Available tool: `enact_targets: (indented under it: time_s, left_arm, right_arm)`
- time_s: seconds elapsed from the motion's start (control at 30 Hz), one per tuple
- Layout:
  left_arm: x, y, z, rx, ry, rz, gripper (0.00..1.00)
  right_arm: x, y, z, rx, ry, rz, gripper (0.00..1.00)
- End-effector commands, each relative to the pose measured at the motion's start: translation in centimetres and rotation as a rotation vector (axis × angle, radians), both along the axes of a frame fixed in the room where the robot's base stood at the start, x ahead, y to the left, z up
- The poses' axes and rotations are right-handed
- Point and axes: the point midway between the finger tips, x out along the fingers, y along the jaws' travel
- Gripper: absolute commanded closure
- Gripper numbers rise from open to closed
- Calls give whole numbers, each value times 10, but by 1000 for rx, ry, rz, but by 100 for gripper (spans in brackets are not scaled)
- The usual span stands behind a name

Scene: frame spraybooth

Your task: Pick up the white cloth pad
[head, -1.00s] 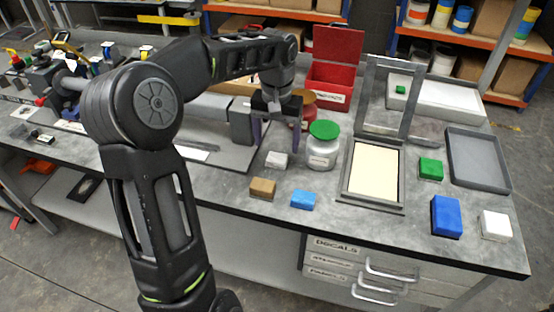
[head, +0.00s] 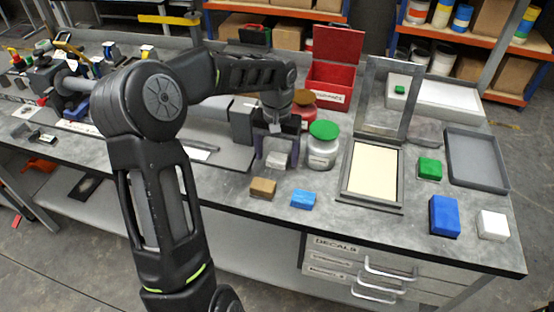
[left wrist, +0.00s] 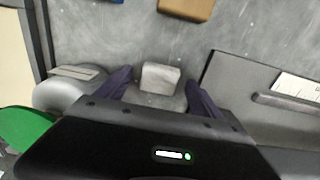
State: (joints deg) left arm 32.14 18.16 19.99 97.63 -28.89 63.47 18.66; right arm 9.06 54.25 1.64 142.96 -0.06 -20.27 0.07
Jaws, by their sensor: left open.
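The white cloth pad (head: 276,160) is a small pale block on the grey bench, left of the white jar with the green lid (head: 322,150). In the left wrist view the pad (left wrist: 159,78) lies between and just beyond the fingertips. My left gripper (head: 277,163) is open, with a finger on either side of the pad. It also shows in the left wrist view (left wrist: 160,88), where I see no finger touching the pad. My right gripper is not in view.
The jar stands close beside the left gripper. A tan block (head: 262,188) and a light blue block (head: 303,198) lie nearer the front edge. Another white block (head: 492,224) is at the far right.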

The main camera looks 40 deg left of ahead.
Motion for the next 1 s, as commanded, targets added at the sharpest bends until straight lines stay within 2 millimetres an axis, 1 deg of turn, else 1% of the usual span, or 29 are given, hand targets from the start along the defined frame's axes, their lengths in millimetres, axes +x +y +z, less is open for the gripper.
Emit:
enact_targets:
  time_s: [0.27, 1.0]
  left_arm:
    - [0, 0, 0, 0, 0, 0, 24]
    - [0, 0, 0, 0, 0, 0, 85]
  right_arm:
    - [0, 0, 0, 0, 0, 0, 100]
    - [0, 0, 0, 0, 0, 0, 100]
